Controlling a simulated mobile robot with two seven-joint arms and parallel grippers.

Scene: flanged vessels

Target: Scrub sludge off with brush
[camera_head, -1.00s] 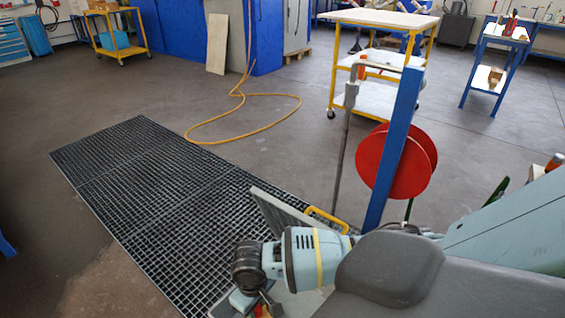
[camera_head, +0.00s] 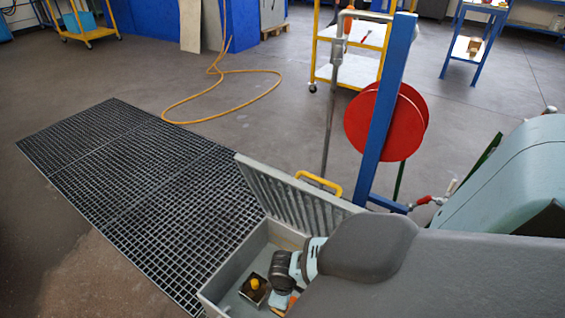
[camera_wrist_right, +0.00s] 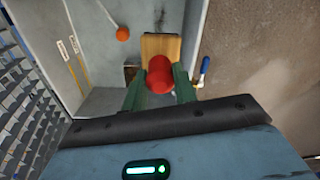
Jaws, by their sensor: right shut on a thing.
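My right gripper (camera_wrist_right: 159,80) is shut on a red rounded handle (camera_wrist_right: 160,74) between its green fingers in the right wrist view. A tan wooden block (camera_wrist_right: 161,46) shows just beyond the handle; it may be the brush body, but I cannot tell if they are joined. In the head view my right wrist (camera_head: 287,266) reaches into an open grey box (camera_head: 208,294), and my own arm hides the fingertips. No sludge can be made out clearly. My left gripper is not in view.
The box's ribbed lid (camera_head: 292,205) with a yellow handle (camera_head: 319,183) stands open. A floor grating (camera_head: 140,190), blue post (camera_head: 391,110) and red reel (camera_head: 408,125) are close by. A blue-handled tool (camera_wrist_right: 204,66) lies right of the gripper.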

